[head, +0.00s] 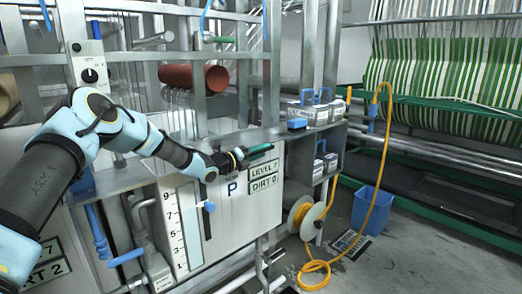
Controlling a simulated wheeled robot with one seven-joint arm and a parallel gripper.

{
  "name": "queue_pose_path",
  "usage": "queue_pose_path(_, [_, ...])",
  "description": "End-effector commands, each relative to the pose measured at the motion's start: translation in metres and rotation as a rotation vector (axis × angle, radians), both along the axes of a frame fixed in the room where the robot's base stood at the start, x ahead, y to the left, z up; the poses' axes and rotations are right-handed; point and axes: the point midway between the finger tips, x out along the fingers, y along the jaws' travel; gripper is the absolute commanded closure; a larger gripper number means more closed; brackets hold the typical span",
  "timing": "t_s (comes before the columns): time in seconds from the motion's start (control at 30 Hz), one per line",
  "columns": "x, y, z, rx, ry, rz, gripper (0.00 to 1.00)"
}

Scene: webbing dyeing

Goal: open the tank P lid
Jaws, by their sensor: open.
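Tank P (222,225) stands in the middle of the head view, a pale metal tank with a blue letter P on its front. Signs on its front read LEVEL 7 and DIRT 0. A dark green bar-like handle (260,149) shows at its top edge; it looks like the lid handle. The lid surface is mostly hidden behind my arm, and it looks down. My gripper (242,156) is open, at the left end of the green handle. I cannot tell whether it touches the handle.
A level gauge (182,228) and a blue-handled lever (208,206) are on the tank front. Metal frame posts and a red-brown roll (194,77) stand behind. At right are a shelf with blue-handled boxes (316,113), a yellow hose (379,185), a blue bucket (371,211) and open floor.

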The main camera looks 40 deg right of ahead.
Motion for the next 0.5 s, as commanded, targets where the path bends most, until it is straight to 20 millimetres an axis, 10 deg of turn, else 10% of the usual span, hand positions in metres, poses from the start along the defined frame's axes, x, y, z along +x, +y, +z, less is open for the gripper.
queue_pose_path(0.27, [0.0003,-0.0016,-0.0005,0.001,-0.001,0.001,0.53])
queue_pose_path(0.5, [0.0002,-0.0015,-0.0004,0.001,-0.001,0.001,0.78])
